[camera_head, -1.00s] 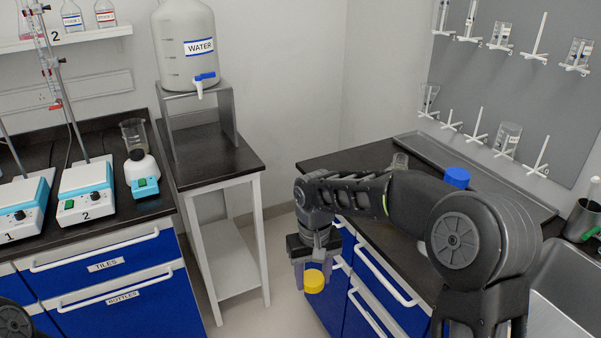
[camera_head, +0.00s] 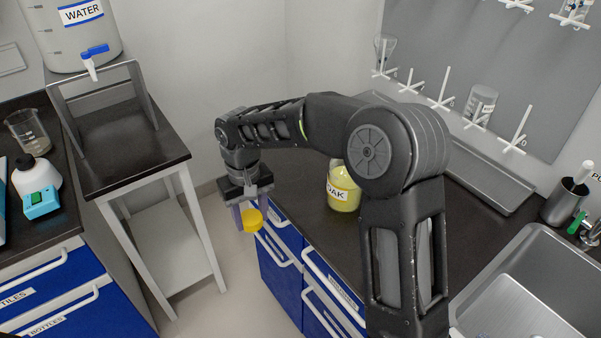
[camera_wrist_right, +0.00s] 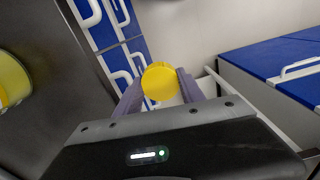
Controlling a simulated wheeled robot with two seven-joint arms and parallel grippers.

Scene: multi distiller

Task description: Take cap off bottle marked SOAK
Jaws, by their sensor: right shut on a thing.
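The bottle marked SOAK (camera_head: 344,190) stands upright on the dark counter. A yellow bottle part (camera_wrist_right: 10,80) shows at the left edge of the right wrist view. My right gripper (camera_head: 251,216) is shut on a yellow cap (camera_head: 254,221), in the air off the counter's left edge, apart from the bottle. The cap also shows between the fingers in the right wrist view (camera_wrist_right: 160,82). My left gripper is not in view.
The counter (camera_head: 290,205) has blue drawers below its left edge. A sink (camera_head: 520,290) is at the right, and a pegboard (camera_head: 470,60) with glassware is behind. A stand (camera_head: 110,105) holds the WATER tank (camera_head: 75,35) at the left. Floor shows between the stand and the counter.

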